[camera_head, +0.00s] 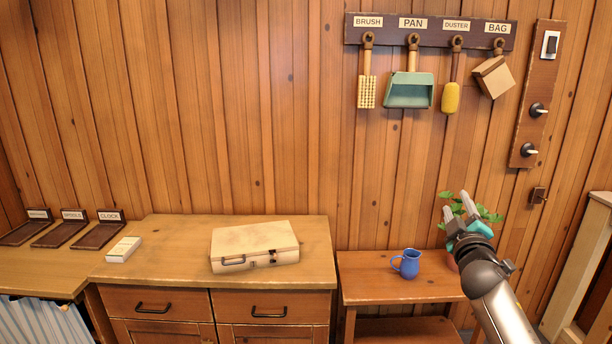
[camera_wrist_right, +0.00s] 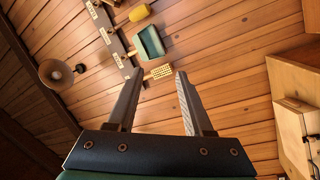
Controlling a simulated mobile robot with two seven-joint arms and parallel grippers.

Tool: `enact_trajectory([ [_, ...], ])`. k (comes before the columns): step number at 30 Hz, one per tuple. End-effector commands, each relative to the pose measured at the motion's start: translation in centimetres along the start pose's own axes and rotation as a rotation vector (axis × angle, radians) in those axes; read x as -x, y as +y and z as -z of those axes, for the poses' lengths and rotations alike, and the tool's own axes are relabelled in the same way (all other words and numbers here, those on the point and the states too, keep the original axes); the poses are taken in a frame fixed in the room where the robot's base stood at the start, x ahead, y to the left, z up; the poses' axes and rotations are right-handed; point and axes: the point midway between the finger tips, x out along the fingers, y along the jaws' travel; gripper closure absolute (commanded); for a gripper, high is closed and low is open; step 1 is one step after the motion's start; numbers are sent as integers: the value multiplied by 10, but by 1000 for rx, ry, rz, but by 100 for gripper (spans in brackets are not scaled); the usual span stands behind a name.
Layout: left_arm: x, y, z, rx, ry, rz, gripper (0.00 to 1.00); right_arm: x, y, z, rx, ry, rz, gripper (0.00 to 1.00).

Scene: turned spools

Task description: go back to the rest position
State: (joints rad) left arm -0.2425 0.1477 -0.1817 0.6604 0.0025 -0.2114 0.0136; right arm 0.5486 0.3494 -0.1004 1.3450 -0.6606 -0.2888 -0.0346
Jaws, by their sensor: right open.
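My right gripper (camera_head: 457,207) is raised at the lower right of the head view, in front of a green plant. Its two fingers are apart and nothing is between them. In the right wrist view the open right gripper (camera_wrist_right: 160,100) points at the wood-panelled wall, with the hanging tools beyond it. My left gripper is in neither view.
A cream case (camera_head: 255,240) lies on the wooden cabinet (camera_head: 180,270), with a small white box (camera_head: 123,249) to its left. A blue jug (camera_head: 407,263) stands on the lower bench (camera_head: 385,290). A brush (camera_head: 367,90) and green pan (camera_head: 409,90) hang above.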

Motion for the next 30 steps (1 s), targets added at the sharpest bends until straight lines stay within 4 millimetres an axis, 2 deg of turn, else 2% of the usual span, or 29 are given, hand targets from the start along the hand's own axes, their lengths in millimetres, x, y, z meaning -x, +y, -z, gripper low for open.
enact_trajectory([
  [5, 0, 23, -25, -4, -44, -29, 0, 1, -15, 10, -320, 39, 79, 49],
  [11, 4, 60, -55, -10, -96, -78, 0, 3, -26, 25, -672, 74, 161, 49],
  [12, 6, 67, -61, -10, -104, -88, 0, 11, -52, 11, -687, 33, 198, 49],
  [14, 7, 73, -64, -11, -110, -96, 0, 24, -91, -12, -678, -33, 246, 49],
  [15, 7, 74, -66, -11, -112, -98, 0, 35, -114, -26, -676, -73, 277, 49],
  [17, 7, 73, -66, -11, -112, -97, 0, 52, -148, -47, -672, -133, 323, 49],
  [18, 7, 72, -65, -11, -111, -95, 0, 66, -171, -62, -669, -175, 354, 49],
  [20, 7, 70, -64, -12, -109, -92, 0, 89, -204, -83, -664, -238, 401, 49],
  [24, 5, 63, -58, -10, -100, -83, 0, 154, -276, -131, -647, -386, 511, 49],
  [26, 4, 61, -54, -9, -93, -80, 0, 186, -304, -150, -639, -449, 557, 49],
  [30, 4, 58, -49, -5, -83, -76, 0, 269, -359, -191, -615, -594, 664, 49],
])
